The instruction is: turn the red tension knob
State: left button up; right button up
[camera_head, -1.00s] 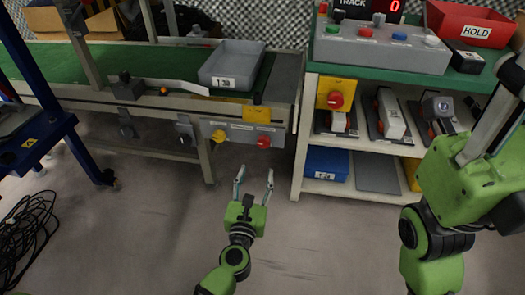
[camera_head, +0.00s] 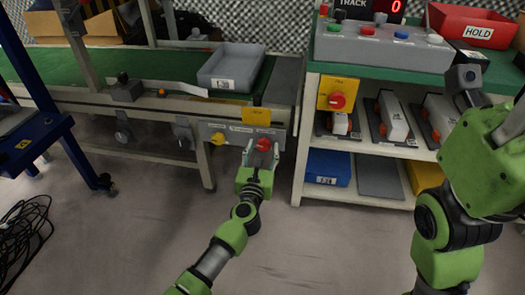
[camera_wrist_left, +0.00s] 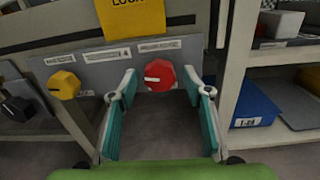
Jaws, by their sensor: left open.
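The red tension knob (camera_head: 264,144) is on the grey panel (camera_head: 232,136) at the front of the conveyor. In the left wrist view the red knob (camera_wrist_left: 159,75) shows a white pointer line on its face. My left gripper (camera_head: 261,153) is open at the knob. In the left wrist view its two teal-padded fingers (camera_wrist_left: 160,95) stand either side of the knob, with gaps on both sides. Whether the fingertips reach past the knob's face I cannot tell. My right arm is at the right of the head view; its fingers cannot be made out.
A yellow knob (camera_wrist_left: 64,85) is left of the red one on the same panel. A yellow tag (camera_head: 257,116) hangs just above. The shelf unit (camera_head: 298,185) stands close on the right, with a blue bin (camera_head: 328,167). Floor in front is clear.

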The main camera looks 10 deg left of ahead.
pick_arm(q)
jog(key=c, duration=1.1)
jog(key=shift+m, duration=0.3)
